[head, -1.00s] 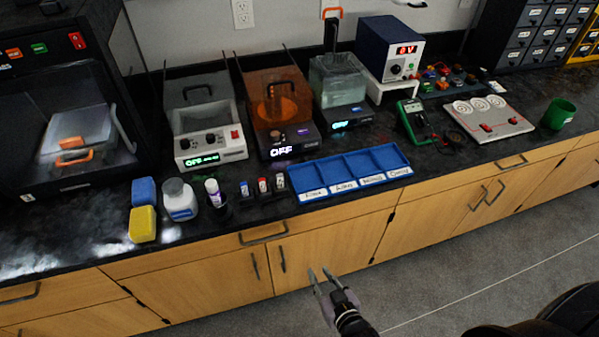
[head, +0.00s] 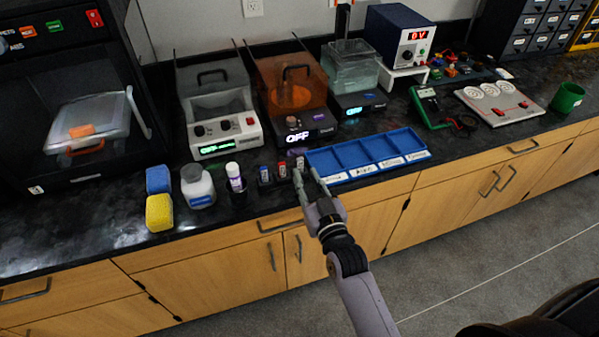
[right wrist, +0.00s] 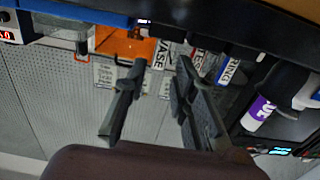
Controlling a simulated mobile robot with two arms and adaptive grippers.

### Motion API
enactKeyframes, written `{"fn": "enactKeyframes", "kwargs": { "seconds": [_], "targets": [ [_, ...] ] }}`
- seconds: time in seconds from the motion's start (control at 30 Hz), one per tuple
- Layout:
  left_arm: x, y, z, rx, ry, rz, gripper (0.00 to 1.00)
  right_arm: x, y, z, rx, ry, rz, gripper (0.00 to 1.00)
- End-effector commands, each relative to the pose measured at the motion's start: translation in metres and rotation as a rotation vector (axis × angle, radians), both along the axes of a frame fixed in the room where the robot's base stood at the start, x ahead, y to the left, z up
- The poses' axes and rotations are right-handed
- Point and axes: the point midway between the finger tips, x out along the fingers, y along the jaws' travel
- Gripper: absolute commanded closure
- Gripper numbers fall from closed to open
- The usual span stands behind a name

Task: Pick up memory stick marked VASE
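The memory stick marked VASE (right wrist: 159,58) shows in the right wrist view between my gripper's two fingers, its white label readable. Two more sticks stand beside it there, one with a partly hidden label (right wrist: 196,60) and one ending in "RING" (right wrist: 228,70). In the head view, a blue-topped stick (head: 264,174) and a red-topped stick (head: 282,170) stand in a row; the row's right end is partly hidden by my gripper. My right gripper (head: 306,174) is open, its fingertips at the counter's front edge by that end; it also shows in the right wrist view (right wrist: 157,62). Contact cannot be told.
A blue divided tray (head: 376,169) with labels lies just right of the gripper. Left of the sticks stand a purple-labelled tube (head: 235,178), a white jar (head: 198,188), and blue (head: 158,179) and yellow (head: 159,213) blocks. Machines line the back.

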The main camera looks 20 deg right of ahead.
Motion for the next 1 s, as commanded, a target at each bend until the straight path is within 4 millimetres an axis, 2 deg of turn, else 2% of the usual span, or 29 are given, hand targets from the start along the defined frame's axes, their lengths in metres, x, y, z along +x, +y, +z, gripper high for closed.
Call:
{"fn": "enactKeyframes", "kwargs": {
  "seconds": [0.17, 0.37, 0.5, 0.77, 1.0],
  "targets": [
    [0.0, 0.005, -0.007, 0.005, 0.001, 0.002, 0.6, 0.011, 0.0, -0.001, 0.0, 0.0, 0.0, 0.75],
    [0.0, 0.005, -0.029, 0.005, 0.002, 0.002, 0.6, 0.04, 0.001, -0.003, 0.001, -0.004, -0.001, 0.75],
    [-0.001, 0.005, -0.035, 0.006, 0.003, 0.002, 0.6, 0.056, 0.002, -0.001, 0.0, -0.001, 0.0, 0.75],
    [0.0, 0.004, -0.034, 0.005, 0.002, 0.001, 0.6, 0.059, 0.002, 0.001, -0.001, 0.001, 0.0, 0.75],
    [0.0, 0.004, -0.035, 0.005, 0.002, 0.0, 0.6, 0.059, 0.002, 0.001, -0.001, 0.001, 0.0, 0.9]
  ]
}}
